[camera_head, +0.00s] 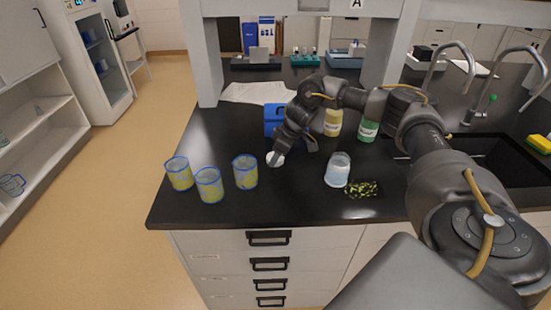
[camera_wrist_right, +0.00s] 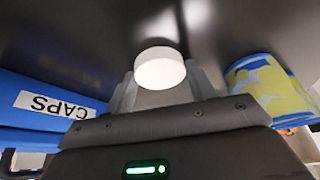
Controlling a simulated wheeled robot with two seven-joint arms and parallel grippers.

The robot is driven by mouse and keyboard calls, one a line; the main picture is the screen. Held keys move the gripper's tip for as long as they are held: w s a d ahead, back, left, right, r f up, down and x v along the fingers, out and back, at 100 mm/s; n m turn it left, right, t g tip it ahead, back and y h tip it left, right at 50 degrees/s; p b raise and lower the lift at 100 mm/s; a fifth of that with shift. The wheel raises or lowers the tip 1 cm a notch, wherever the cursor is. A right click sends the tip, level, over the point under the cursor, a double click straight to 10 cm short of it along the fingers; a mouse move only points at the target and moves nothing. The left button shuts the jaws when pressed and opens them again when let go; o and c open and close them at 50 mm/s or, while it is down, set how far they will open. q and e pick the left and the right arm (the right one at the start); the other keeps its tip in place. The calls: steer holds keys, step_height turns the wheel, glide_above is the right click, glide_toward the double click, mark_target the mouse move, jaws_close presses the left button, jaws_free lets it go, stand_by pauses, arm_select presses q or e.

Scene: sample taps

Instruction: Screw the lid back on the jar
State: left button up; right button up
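A white round lid (camera_head: 275,159) shows at the tip of my right gripper (camera_head: 277,153), low over the dark counter. In the right wrist view the lid (camera_wrist_right: 160,70) sits between the two fingers, which meet its sides. I cannot tell whether it touches the counter. A clear jar (camera_head: 338,171) with pale contents stands upright to the right of the gripper, apart from it. My left gripper is not in view.
Three blue-rimmed yellow jars (camera_head: 209,186) stand at left. A blue caps bin (camera_head: 274,116) is behind the gripper; yellow (camera_head: 333,122) and green (camera_head: 368,129) bottles stand behind the jar. A speckled patch (camera_head: 361,190) lies beside it. The front middle counter is clear.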

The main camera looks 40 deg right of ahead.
steer(key=shift+c, duration=1.3)
steer(key=shift+r+b, duration=0.3)
steer(key=shift+r, duration=0.25)
steer(key=s+r, duration=1.2)
steer(key=s, duration=0.2)
steer(key=shift+a+p, duration=0.15)
steer(key=shift+p, duration=0.25)
